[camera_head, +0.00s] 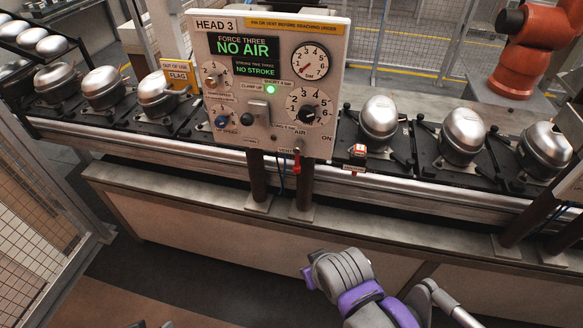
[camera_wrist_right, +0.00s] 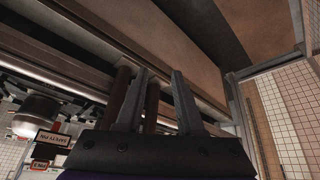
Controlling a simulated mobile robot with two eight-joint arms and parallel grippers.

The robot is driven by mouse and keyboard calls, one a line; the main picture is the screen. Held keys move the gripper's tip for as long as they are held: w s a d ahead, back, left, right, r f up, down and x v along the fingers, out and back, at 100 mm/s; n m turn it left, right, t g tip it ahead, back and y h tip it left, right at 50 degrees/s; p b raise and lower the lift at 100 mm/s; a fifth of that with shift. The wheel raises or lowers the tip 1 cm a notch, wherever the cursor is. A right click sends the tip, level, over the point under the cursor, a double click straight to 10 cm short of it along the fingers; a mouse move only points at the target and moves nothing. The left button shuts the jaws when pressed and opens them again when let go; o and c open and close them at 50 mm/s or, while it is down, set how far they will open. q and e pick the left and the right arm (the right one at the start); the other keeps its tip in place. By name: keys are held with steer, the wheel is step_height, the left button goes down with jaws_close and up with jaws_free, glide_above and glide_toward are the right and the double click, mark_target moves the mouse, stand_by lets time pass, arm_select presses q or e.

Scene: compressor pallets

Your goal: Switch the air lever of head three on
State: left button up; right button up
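The HEAD 3 panel (camera_head: 268,45) stands on two brown posts in the head view, its display reading NO AIR and NO STROKE. A small red lever (camera_head: 297,163) hangs down under the panel's lower right edge, below the AIR label, with ON printed to its right. My right arm comes in from the bottom right, below and apart from the lever. In the right wrist view my right gripper (camera_wrist_right: 160,72) has its two fingers apart with nothing between them; the brown posts show beyond. Two small dark tips at the bottom left edge may be my left gripper (camera_head: 152,325), mostly cut off.
Silver compressors (camera_head: 462,132) sit on black pallets along the conveyor. A small red-and-white block (camera_head: 357,151) is right of the panel. A yellow OUT OF USE tag (camera_head: 176,70) is at left. An orange robot (camera_head: 520,60) stands behind. Mesh fencing (camera_head: 30,200) is at left.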

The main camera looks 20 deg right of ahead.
steer(key=w+h, duration=0.1)
steer(key=w+d+n+h, duration=0.1)
steer(key=w, duration=0.1)
steer(key=w+d+n+h+b, duration=0.1)
steer(key=shift+w+d+f+g, duration=0.1)
steer(key=shift+w+d+g, duration=0.1)
steer(key=shift+g, duration=0.1)
jaws_close()
arm_select(q)
steer(key=f+b, duration=0.1)
steer(key=s+f+b, duration=0.1)
steer(key=f, duration=0.1)
steer(key=f+b, duration=0.1)
steer(key=f, duration=0.1)
steer(key=shift+s+f, duration=0.25)
steer(key=shift+s, duration=0.15)
arm_select(e)
steer(key=w+a+r+n+t+h, duration=0.2)
steer(key=w+a+r+t+h, duration=0.1)
steer(key=w, duration=0.5)
steer(key=w+a+r+n+t+h, duration=0.3)
steer(key=w+a+r+h, duration=0.1)
steer(key=w+a+h, duration=0.2)
steer(key=w+h, duration=0.1)
steer(key=w, duration=0.1)
steer(key=shift+w+a+r+t+h, duration=0.3)
steer(key=shift+w+r, duration=0.05)
steer(key=shift+r, duration=0.05)
